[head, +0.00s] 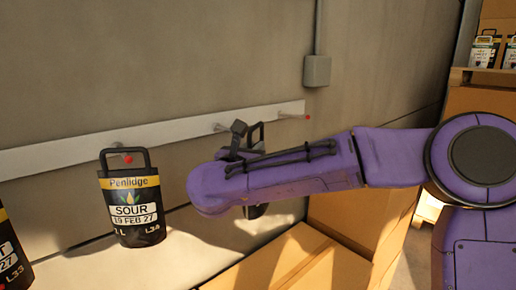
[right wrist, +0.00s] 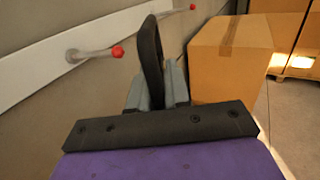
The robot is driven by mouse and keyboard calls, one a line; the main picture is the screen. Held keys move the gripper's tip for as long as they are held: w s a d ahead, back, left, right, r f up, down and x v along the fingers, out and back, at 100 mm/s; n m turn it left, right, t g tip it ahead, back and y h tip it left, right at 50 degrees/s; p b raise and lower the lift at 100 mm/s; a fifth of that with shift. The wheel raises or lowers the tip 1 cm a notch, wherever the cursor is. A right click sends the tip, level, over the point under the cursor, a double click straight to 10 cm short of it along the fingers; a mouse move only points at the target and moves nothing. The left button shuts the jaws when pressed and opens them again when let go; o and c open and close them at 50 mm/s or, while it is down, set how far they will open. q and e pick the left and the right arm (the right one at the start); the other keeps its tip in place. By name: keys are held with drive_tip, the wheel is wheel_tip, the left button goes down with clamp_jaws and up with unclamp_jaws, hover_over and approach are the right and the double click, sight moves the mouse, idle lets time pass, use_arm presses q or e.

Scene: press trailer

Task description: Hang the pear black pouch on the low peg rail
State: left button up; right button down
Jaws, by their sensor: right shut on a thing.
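The low peg rail (head: 60,150) is a pale strip along the grey wall with red-tipped pegs. My right gripper (head: 243,142) is in front of the rail, shut on a black pouch whose loop handle (head: 257,130) stands up between the fingers. The handle also shows in the right wrist view (right wrist: 150,50). My forearm hides most of the pouch in the head view, so its label cannot be read. In the right wrist view a bare red-tipped peg (right wrist: 116,51) is left of the handle, apart from it. My left gripper is out of view.
A black "Penlidge SOUR" pouch (head: 130,215) hangs from the rail's left peg, with another pouch (head: 10,255) at the left edge. The right-end peg (head: 306,117) is bare. Cardboard boxes (head: 310,262) stand below my arm.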

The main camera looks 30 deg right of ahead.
drive_tip(key=shift+w+a+r+p, duration=0.15)
drive_tip(key=shift+w+p, duration=0.4)
drive_tip(key=shift+w, duration=0.6)
drive_tip(key=shift+w+f, duration=0.1)
drive_tip(key=shift+f, duration=0.1)
drive_tip(key=shift+b, duration=0.4)
drive_tip(key=shift+w+a+b, duration=0.1)
drive_tip(key=shift+w+b, duration=0.2)
drive_tip(key=shift+w, duration=0.05)
drive_tip(key=shift+w+a+r, duration=0.1)
drive_tip(key=shift+w+a, duration=0.15)
drive_tip(key=shift+w, duration=1.1)
drive_tip(key=shift+w+a, duration=0.2)
drive_tip(key=shift+w, duration=1.1)
drive_tip(key=shift+b, duration=0.3)
